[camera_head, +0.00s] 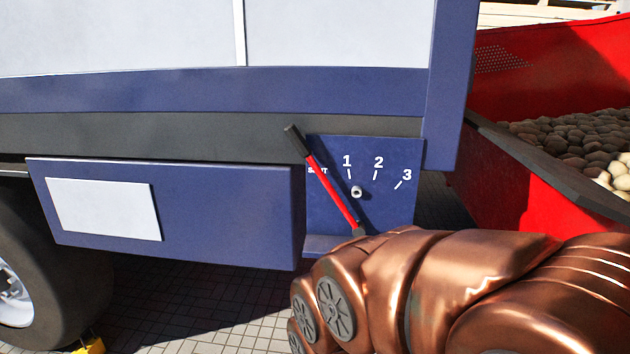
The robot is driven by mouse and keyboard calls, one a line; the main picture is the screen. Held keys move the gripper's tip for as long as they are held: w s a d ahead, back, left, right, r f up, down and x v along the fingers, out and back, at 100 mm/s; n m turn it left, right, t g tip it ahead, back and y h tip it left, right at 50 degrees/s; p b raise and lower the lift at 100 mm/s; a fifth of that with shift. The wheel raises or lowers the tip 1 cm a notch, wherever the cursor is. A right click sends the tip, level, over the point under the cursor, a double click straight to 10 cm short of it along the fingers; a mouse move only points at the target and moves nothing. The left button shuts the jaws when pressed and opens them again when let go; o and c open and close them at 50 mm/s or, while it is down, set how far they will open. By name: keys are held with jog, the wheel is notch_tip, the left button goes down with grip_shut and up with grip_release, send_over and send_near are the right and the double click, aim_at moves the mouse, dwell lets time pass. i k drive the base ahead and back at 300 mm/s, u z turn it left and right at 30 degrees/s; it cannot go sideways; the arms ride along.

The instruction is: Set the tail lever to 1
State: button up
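The tail lever (330,190) is a red rod with a black grip (297,140) at its upper end. It is mounted low on a blue dial plate (395,215) on the vehicle's rear. The plate is marked SHUT, 1, 2 and 3 from left to right. The lever leans up and left across the SHUT label, partly covering it, and lies left of the 1 mark. My copper-coloured arm fills the lower right, in front of the plate's lower edge. My gripper cannot be made out, and nothing is seen touching the lever's grip.
A small pale knob (356,191) sits on the plate under the numbers. A red container (560,75) with potatoes (585,140) stands at right. Paved ground shows below.

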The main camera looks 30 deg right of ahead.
aim_at(291, 131)
jog(key=k, duration=0.55)
jog(key=u, duration=0.85)
jog(key=i, duration=1.35)
jog(key=z, duration=0.85)
